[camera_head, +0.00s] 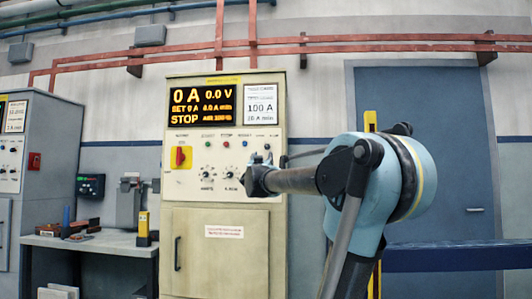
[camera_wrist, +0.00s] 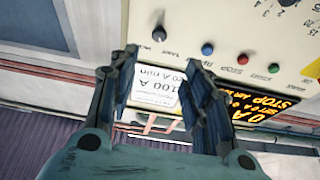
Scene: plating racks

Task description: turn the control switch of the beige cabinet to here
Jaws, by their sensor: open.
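The beige cabinet (camera_head: 222,251) stands in the middle of the head view, with a control panel on its upper half. A small black knob (camera_wrist: 159,34), which looks like the control switch, sits at one end of a row of coloured buttons in the wrist view. Its pointer direction is too small to read. In the head view my gripper (camera_head: 260,163) is in front of the panel's right side and hides part of it there. In the wrist view my gripper (camera_wrist: 163,76) is open and empty, with the knob beyond the fingertips and apart from them.
The panel also carries a red and yellow rotary switch (camera_head: 180,157), two dials (camera_head: 207,174) and an orange lit display (camera_head: 204,105). A workbench (camera_head: 90,243) and a grey cabinet (camera_head: 48,160) stand left. A blue door (camera_head: 430,100) is behind my arm on the right.

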